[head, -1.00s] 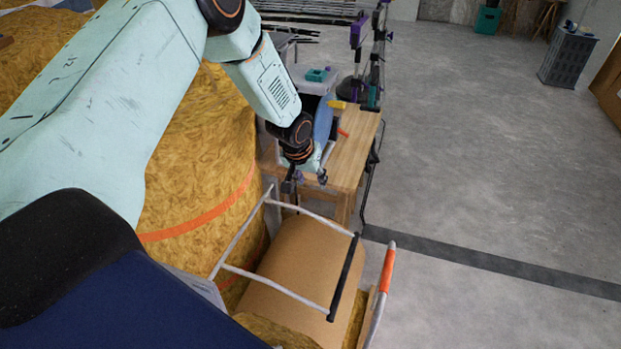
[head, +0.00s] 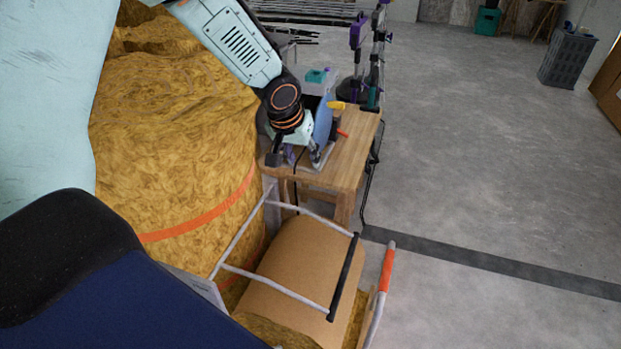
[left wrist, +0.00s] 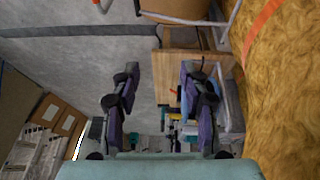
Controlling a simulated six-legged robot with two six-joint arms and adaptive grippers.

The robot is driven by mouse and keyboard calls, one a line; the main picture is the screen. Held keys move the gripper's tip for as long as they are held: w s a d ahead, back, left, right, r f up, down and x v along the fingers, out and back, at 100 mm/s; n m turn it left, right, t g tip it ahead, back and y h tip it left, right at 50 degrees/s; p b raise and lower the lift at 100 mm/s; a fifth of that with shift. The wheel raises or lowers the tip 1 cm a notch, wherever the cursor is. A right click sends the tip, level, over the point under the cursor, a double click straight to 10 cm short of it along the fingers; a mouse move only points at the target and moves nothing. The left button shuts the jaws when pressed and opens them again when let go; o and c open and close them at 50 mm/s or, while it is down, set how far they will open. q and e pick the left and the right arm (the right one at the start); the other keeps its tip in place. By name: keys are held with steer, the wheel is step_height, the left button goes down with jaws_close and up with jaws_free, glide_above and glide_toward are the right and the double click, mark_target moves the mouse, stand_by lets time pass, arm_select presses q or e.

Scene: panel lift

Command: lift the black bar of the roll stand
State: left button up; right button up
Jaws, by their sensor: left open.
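The roll stand (head: 240,240) is a pale metal tube frame around a brown roll (head: 300,262) in the head view. Its black bar (head: 345,278) runs slanted along the frame's right side. My left gripper (head: 300,168) is open and empty, above the near end of the wooden table and up-left of the bar, apart from it. In the left wrist view its two purple-grey fingers (left wrist: 158,85) are spread wide with nothing between them. Part of the stand's tube shows at the top of that view. My right gripper is not in view.
A wooden table (head: 352,150) with tools stands behind the stand. Large yellow insulation rolls (head: 185,130) fill the left. An orange-gripped tube (head: 387,270) stands just right of the bar.

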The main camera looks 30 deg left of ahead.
arm_select(q)
steer(key=shift+s+r, duration=0.1)
steer(key=shift+r, duration=0.45)
steer(key=shift+c, duration=0.3)
